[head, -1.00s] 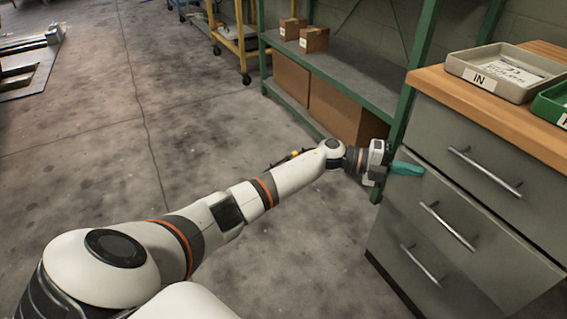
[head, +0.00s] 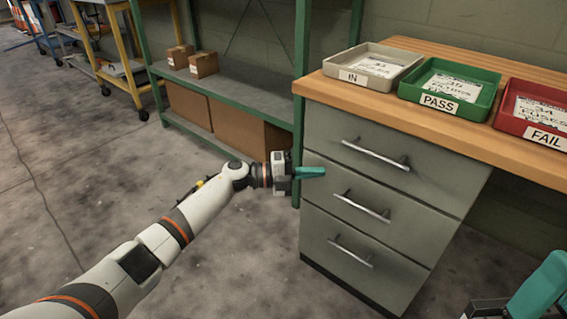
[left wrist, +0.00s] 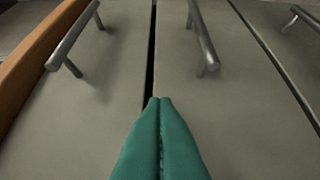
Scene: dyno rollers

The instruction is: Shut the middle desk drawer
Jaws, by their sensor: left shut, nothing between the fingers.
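The grey desk pedestal has three stacked drawers with bar handles. The middle drawer (head: 390,208) looks flush or nearly flush with the top drawer (head: 345,130) and bottom drawer (head: 345,265). In the left wrist view a thin dark gap runs between the top drawer and the middle drawer (left wrist: 175,75). My left gripper (head: 322,172) is shut and empty, its teal fingertips at the middle drawer's upper left. The left wrist view shows the fingertips (left wrist: 160,100) over that seam; contact cannot be told. Part of my right gripper (head: 545,285) shows at the lower right.
A wooden desktop (head: 450,120) overhangs the drawers and carries an IN tray (head: 345,80), a green PASS tray (head: 440,103) and a red FAIL tray (head: 535,135). A green-framed shelf (head: 235,105) with boxes stands left of the desk. The floor in front is clear.

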